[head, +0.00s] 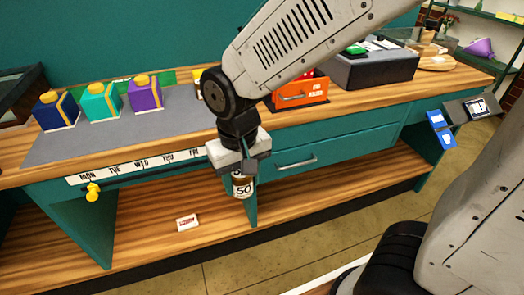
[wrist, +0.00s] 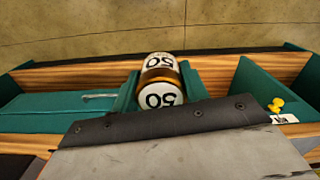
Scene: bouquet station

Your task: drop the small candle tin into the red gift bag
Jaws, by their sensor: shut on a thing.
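My gripper (head: 238,160) is shut on a small brown cylinder with white parts marked 50 (head: 243,187), which looks like the candle tin. It hangs in front of the counter's front edge, above the lower shelf. In the wrist view the tin (wrist: 160,80) shows beyond the dark gripper edge, with 50 on its end and side.
Blue (head: 55,111), teal (head: 101,102) and purple (head: 144,95) boxes with yellow tops stand on a grey mat (head: 110,141). A white card (head: 187,222) lies on the lower shelf.

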